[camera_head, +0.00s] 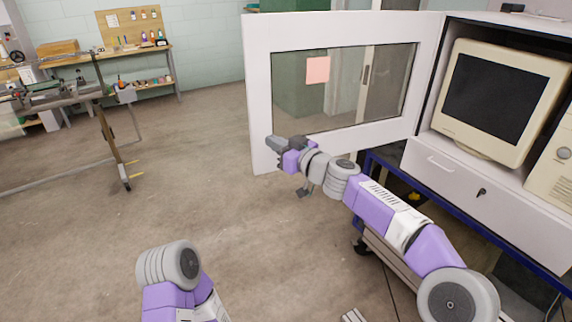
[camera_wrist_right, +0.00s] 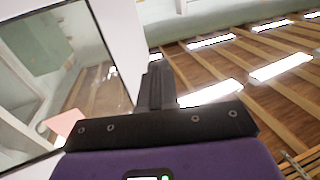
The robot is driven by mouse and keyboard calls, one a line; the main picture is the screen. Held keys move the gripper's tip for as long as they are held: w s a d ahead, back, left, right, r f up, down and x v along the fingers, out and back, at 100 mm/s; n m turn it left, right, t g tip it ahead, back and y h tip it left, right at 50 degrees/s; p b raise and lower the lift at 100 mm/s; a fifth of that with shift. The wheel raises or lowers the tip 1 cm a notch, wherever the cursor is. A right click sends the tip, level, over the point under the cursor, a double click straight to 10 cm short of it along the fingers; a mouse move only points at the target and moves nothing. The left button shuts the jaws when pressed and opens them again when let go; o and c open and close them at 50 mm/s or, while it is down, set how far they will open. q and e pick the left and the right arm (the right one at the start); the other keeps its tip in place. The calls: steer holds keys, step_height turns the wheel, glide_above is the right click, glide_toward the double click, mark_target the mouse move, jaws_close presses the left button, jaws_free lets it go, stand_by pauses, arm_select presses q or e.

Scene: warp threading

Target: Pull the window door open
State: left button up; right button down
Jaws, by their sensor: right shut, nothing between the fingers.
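The window door (camera_head: 258,90) is a white framed panel with a glass pane, and it stands swung wide open from the cabinet (camera_head: 425,125) at the right. A pink note (camera_head: 318,70) is stuck on the glass. My right gripper (camera_head: 272,142) is shut and empty at the lower free-edge corner of the door, in front of it in the head view. In the right wrist view the shut fingers (camera_wrist_right: 155,85) are close beside the white door frame (camera_wrist_right: 120,40); whether they touch it cannot be told. My left arm shows at the bottom, but its gripper is out of view.
An old monitor (camera_head: 500,95) stands inside the open cabinet, above a white drawer (camera_head: 450,165) with a handle. A metal frame (camera_head: 105,130) and a workbench (camera_head: 110,60) stand at the left and back. The floor (camera_head: 190,170) between is clear.

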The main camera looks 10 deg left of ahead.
steer(key=shift+s+d, duration=1.75)
steer(key=shift+s, duration=1)
steer(key=s+d+f+m+g+h+p, duration=0.2)
steer(key=s+d+f, duration=0.1)
steer(key=f, duration=0.8)
steer(key=s+d+f+m+g+h+p, duration=0.2)
steer(key=s+f+h, duration=0.1)
steer(key=f, duration=0.9)
steer(key=s+d+f+m+g+h+p, duration=0.1)
steer(key=s+d+f+m+h, duration=0.15)
steer(key=f, duration=0.85)
steer(key=s+d+f+m+g+h+p, duration=0.1)
steer(key=s+d+f, duration=0.3)
steer(key=s, duration=0.4)
steer(key=s+d+f+m+g+h+p, duration=0.1)
steer(key=s+d+f+m+g+p, duration=0.1)
steer(key=s, duration=0.5)
steer(key=s+d+f+m+g+h+p, duration=0.1)
steer(key=s+d+f+m+g, duration=0.1)
steer(key=s+d+f+m, duration=0.2)
steer(key=s+d+f, duration=0.2)
steer(key=s+d, duration=0.1)
steer(key=s, duration=0.1)
steer(key=shift+s+f, duration=0.2)
steer(key=shift+s, duration=0.15)
